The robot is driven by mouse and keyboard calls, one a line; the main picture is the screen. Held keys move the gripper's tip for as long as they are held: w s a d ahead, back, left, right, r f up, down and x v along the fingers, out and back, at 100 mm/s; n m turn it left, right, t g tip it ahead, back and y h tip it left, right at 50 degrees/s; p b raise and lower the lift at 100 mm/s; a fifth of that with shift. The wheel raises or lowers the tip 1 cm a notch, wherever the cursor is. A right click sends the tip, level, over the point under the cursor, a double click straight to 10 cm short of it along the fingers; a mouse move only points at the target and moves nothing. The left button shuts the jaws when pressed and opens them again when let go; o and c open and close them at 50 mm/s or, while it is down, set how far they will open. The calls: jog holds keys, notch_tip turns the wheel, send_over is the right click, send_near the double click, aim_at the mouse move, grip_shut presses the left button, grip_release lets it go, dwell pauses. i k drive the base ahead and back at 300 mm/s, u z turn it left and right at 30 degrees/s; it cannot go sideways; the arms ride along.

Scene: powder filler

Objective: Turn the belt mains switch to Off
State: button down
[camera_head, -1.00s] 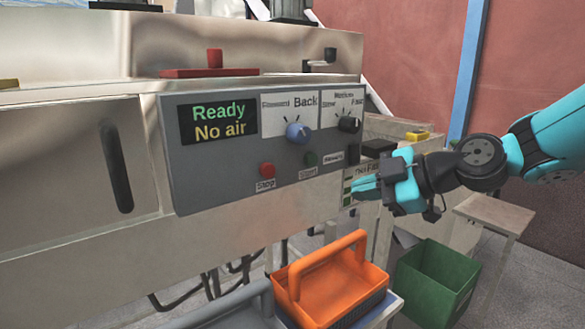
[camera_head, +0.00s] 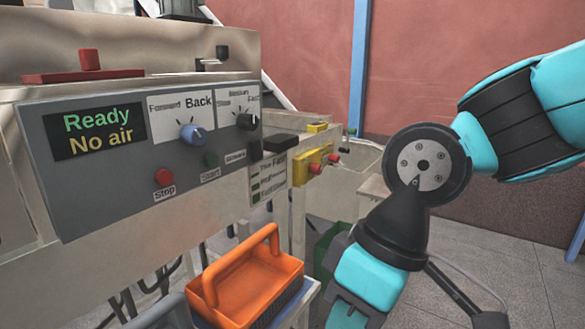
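The grey control panel (camera_head: 140,150) is on the left in the head view. No label that I can read says belt mains, so I cannot tell which control is that switch. A black block (camera_head: 280,141) sits just right of the panel. My gripper (camera_head: 362,285) is at the bottom, right of the panel and apart from it; its fingertips are not clearly shown.
The display (camera_head: 97,135) reads "Ready" and "No air". A yellow box with red knobs (camera_head: 314,166) is right of the panel. An orange basket (camera_head: 250,277) stands below, and a green bin (camera_head: 330,245) is partly hidden behind my gripper. Open floor lies at right.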

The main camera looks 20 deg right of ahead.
aim_at(313, 168)
jog(key=z, duration=0.3)
jog(key=k, duration=0.5)
jog(key=z, duration=1.15)
jog(key=i, duration=0.8)
jog(key=u, duration=0.4)
jog(key=i, duration=0.7)
jog(key=u, duration=0.5)
